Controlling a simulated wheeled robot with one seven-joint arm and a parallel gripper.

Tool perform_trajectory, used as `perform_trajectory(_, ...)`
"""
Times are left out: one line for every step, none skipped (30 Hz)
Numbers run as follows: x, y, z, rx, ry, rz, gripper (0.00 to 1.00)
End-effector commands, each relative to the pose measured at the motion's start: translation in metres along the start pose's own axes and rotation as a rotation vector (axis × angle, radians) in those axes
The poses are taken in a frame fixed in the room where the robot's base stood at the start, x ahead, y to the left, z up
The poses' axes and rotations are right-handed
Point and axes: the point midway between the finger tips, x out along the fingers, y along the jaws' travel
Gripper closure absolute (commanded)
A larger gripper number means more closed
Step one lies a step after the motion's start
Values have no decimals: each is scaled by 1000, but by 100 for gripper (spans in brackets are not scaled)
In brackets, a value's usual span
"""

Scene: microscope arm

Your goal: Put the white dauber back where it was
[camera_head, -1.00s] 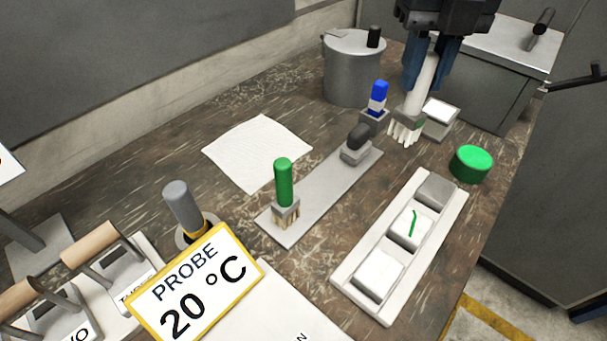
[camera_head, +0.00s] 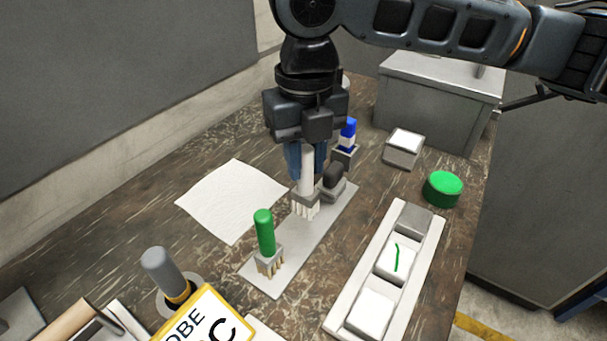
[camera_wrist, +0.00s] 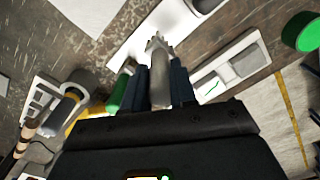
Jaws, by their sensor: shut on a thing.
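The white dauber (camera_head: 307,170) is upright in my gripper (camera_head: 306,160), which is shut on its handle. Its grey, white-bristled foot is over the grey plate (camera_head: 287,262), between the green dauber (camera_head: 264,233) and the dark-knobbed block (camera_head: 333,182). I cannot tell whether the bristles touch the plate. The wrist view also shows the white dauber (camera_wrist: 157,52) between my two blue fingers. The green dauber stands upright at the plate's near end.
A white tray (camera_head: 349,303) with several pads, one marked green, lies to the right. A green round thing (camera_head: 443,188), a small grey box (camera_head: 403,149) and a blue-capped bottle (camera_head: 347,135) stand behind. White paper (camera_head: 230,200) lies left.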

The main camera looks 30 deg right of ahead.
Motion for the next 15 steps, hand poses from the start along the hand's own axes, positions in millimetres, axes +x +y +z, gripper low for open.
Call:
perform_trajectory(1,2,0,0,0,0,100)
perform_trajectory(3,2,1,1,0,0,100)
perform_trajectory(6,2,1,2,0,1,100)
perform_trajectory(10,2,1,2,0,0,100)
perform_trajectory(14,2,0,2,2,0,100)
perform_trajectory(20,2,0,2,1,0,100)
perform_trajectory(25,2,0,1,1,0,100)
perform_trajectory(29,2,0,1,1,0,100)
perform_trajectory(33,2,1,1,1,0,100)
perform_trajectory(36,2,1,1,0,0,100)
perform_trajectory(39,2,1,1,0,0,100)
perform_trajectory(40,2,1,1,-1,1,100)
perform_trajectory(41,2,1,1,-1,1,100)
perform_trajectory(42,2,1,1,-1,1,100)
perform_trajectory(42,2,1,1,-1,1,100)
